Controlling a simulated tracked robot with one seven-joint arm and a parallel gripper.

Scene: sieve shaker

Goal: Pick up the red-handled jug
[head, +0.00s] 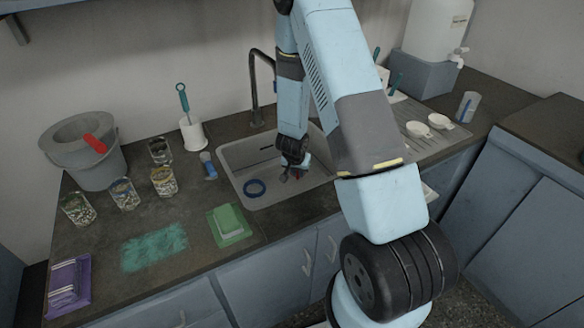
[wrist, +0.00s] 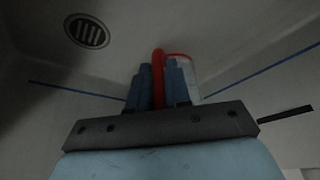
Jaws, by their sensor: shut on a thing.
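My gripper (head: 291,171) reaches down into the sink (head: 236,150) in the head view. In the wrist view my gripper (wrist: 158,88) has its two blue fingers shut on the red handle of the jug. The red-handled jug (wrist: 183,66) shows a red rim and a pale, clear-looking body just beyond the right finger. Most of its body is hidden behind the fingers.
A blue ring (head: 255,188) lies in the sink, left of my gripper. Several jars (head: 163,181), a grey bucket (head: 84,150) and a brush in a white holder (head: 193,133) stand left of the sink. A drainboard with white cups (head: 418,129) is at the right.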

